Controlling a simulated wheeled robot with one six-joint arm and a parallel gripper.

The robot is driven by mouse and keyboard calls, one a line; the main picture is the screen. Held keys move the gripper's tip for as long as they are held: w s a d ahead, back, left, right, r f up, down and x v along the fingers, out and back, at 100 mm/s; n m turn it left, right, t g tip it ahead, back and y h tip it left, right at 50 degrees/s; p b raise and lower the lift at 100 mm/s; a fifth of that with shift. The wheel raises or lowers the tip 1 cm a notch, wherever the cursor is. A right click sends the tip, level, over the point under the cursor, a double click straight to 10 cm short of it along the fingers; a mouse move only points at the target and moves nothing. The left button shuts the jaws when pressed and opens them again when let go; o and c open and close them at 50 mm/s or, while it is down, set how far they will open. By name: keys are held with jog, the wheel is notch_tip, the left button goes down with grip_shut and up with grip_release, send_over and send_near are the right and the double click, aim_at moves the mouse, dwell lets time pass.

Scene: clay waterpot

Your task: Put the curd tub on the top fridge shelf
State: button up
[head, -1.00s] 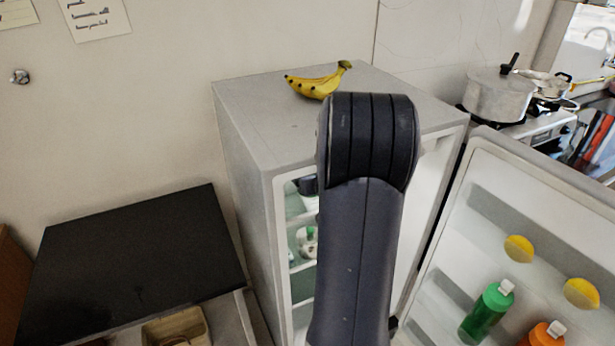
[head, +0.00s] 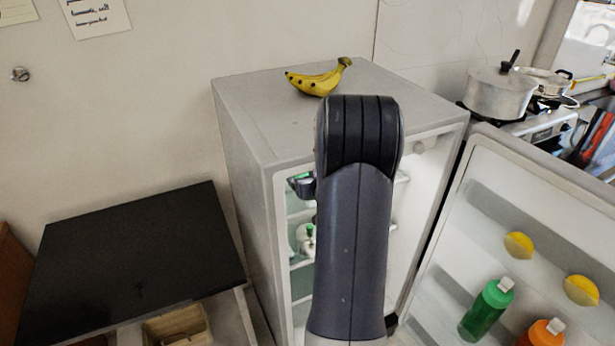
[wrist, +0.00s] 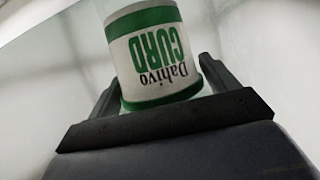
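The curd tub (wrist: 158,55) is white with green bands and green "CURD" lettering, which reads upside down in the wrist view. It sits between the two dark fingers of my gripper (wrist: 160,78), with a finger against each side. In the head view, my arm hides most of the fridge (head: 245,115) interior, and the tub is not clearly visible. A dark part of my gripper (head: 306,187) shows left of my arm, at the upper part of the fridge opening. Pale surroundings fill the wrist view; the top shelf cannot be clearly made out.
The fridge door (head: 470,220) stands open to the right, holding lemons (head: 519,245), a green bottle (head: 487,309) and an orange bottle (head: 546,333). Bananas (head: 318,79) lie on top of the fridge. A black-topped table (head: 130,255) stands left. A pot (head: 497,92) stands on the stove.

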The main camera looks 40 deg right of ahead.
jog(key=o, duration=0.3)
jog(key=shift+r, duration=0.25)
jog(key=v, duration=1.2)
jog(key=shift+o, duration=0.3)
jog(key=shift+d, duration=0.1)
